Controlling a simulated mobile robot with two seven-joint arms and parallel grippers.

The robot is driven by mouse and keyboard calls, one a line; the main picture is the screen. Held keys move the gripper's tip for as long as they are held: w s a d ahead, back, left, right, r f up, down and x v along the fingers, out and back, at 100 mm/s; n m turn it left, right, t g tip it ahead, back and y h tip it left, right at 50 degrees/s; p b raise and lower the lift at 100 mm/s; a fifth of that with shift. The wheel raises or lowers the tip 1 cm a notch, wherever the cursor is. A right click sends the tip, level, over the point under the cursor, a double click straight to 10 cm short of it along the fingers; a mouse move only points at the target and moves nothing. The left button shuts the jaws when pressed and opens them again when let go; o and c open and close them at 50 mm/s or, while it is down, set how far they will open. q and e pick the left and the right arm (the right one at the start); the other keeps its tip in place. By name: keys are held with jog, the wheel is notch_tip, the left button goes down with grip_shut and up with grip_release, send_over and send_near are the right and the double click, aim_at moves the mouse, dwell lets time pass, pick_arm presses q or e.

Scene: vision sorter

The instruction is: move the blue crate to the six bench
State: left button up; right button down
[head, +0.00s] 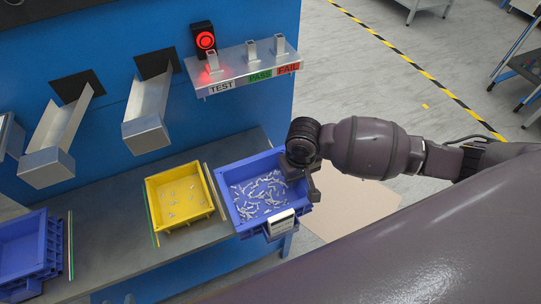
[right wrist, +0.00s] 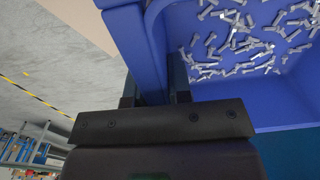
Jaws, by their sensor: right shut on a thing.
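A blue crate (head: 254,227) with many small grey metal parts in it sits at the right end of the grey shelf of the blue machine, with a white label on its front. My right gripper (head: 304,178) reaches in from the right and is shut on its right wall. In the right wrist view, the two fingers (right wrist: 153,90) stand on either side of the blue crate's wall (right wrist: 127,50), with the bolt-like parts beyond. My left gripper does not show. I cannot make out a bench marked six.
A yellow crate (head: 155,213) with a few parts stands just left on the shelf (head: 110,240). Another blue crate (head: 50,262) is at far left. A rail with TEST, PASS and FAIL labels (head: 260,75) and a red lamp (head: 205,41) is above. Open floor lies right.

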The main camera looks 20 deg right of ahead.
jog(key=w+b, duration=0.1)
jog(key=w, duration=0.4)
jog(key=shift+w+a, duration=0.1)
jog(key=shift+w, duration=0.25)
jog(key=w+b, duration=0.2)
jog(key=w, duration=0.6)
notch_tip(320, 180, down, 7)
jog(key=shift+a+r+b, duration=0.1)
jog(key=shift+b, duration=0.9)
jog(key=shift+w+f, duration=0.15)
jog(key=shift+f, duration=0.05)
jog(key=shift+r, duration=0.2)
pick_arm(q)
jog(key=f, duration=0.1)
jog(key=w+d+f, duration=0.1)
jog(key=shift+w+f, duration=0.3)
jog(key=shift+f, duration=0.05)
pick_arm(e)
jog(key=shift+f, duration=0.1)
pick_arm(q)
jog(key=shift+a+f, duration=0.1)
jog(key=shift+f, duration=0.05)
pick_arm(e)
jog(key=c, duration=1)
grip_release()
jog(key=shift+f, duration=0.1)
jog(key=shift+c, duration=0.2)
